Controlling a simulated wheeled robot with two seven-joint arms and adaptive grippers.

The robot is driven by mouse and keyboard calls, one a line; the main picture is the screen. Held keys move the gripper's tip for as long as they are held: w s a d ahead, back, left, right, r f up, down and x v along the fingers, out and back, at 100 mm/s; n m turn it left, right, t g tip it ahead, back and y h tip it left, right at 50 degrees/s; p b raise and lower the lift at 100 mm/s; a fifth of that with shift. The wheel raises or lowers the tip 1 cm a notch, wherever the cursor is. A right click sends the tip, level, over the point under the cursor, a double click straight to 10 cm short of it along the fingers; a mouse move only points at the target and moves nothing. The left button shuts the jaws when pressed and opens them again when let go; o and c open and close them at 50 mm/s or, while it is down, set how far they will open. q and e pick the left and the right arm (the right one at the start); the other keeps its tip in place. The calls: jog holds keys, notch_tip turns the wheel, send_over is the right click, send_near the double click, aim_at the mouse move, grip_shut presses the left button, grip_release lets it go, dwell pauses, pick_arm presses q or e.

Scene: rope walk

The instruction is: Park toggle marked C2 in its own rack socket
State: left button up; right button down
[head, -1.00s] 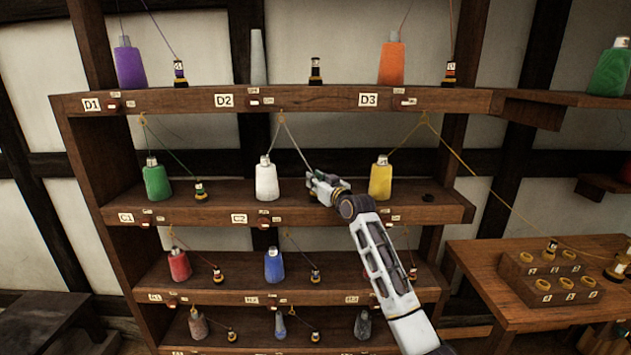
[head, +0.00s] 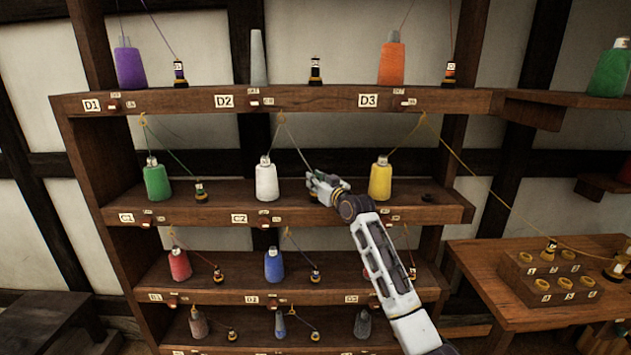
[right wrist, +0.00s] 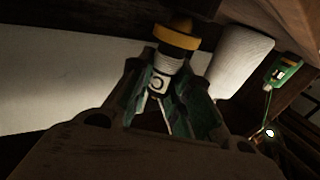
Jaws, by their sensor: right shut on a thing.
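The toggle (right wrist: 168,68) shows in the right wrist view: black, with a yellow collar and a white-wrapped band bearing a dark mark that I cannot fully read. My right gripper (head: 316,186) is shut on it, at the C2 shelf; it also shows in the right wrist view (right wrist: 165,100). In the head view the gripper hides the toggle and the shelf spot behind it, so I cannot tell whether the toggle touches a socket. The white cone (head: 266,181) stands left of the gripper, above the C2 label (head: 239,218). A pale thread slants down to the gripper. My left gripper is not in view.
The green cone (head: 156,181) and its toggle (head: 200,192) stand left on this shelf. The yellow cone (head: 380,180) stands close right of the gripper, with an empty dark socket (head: 428,197) beyond. A yellow thread crosses to the right-hand table (head: 480,270). The D-row shelf (head: 310,99) overhangs.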

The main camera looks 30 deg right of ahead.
jog(key=shift+f+b, duration=0.35)
jog(key=shift+f, duration=0.25)
dwell(0.8)
jog(key=c, duration=1.6)
grip_release()
jog(key=shift+s, duration=0.1)
jog(key=shift+s+a+p, duration=0.1)
jog(key=shift+s+p, duration=0.45)
jog(key=shift+s, duration=2.05)
jog(key=shift+s+a+p, duration=0.1)
jog(key=shift+s+p, duration=0.2)
jog(key=shift+s, duration=2.55)
